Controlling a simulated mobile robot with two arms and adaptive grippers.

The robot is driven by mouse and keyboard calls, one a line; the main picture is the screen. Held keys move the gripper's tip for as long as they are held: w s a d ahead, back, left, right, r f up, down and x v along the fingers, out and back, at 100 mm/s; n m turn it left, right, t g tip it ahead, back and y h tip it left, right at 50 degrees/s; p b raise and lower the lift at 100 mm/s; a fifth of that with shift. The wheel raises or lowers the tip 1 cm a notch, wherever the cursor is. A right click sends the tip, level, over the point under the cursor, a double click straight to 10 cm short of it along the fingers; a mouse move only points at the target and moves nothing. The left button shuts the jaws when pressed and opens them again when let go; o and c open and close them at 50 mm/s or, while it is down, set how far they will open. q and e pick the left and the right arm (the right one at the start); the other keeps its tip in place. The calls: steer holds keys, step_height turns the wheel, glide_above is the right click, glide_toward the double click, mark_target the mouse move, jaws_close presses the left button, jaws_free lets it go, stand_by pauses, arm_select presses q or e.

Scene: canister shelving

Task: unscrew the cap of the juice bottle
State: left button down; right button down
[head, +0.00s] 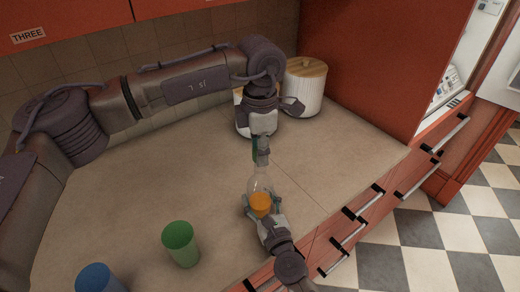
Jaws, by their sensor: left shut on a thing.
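The juice bottle (260,184) is clear with orange juice low inside. It stands upright on the counter in the middle of the head view. My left gripper (262,158) comes down from above and is shut at the bottle's top, on the cap. The cap itself is hidden by the fingers. My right gripper (262,206) reaches in from the bottom, low on the bottle, with one finger on each side. Whether both fingers press on it is not clear.
A green cup (180,244) and a blue cup (98,279) stand at the front left. Behind my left wrist are a white canister with a wooden lid (304,88) and another, partly hidden. The counter (130,195) left of the bottle is clear. Drawers with handles line its right edge.

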arm_select(q)
steer(key=shift+r, duration=2)
arm_select(e)
steer(key=shift+f, duration=0.1)
steer(key=shift+c, duration=0.4)
jaws_free()
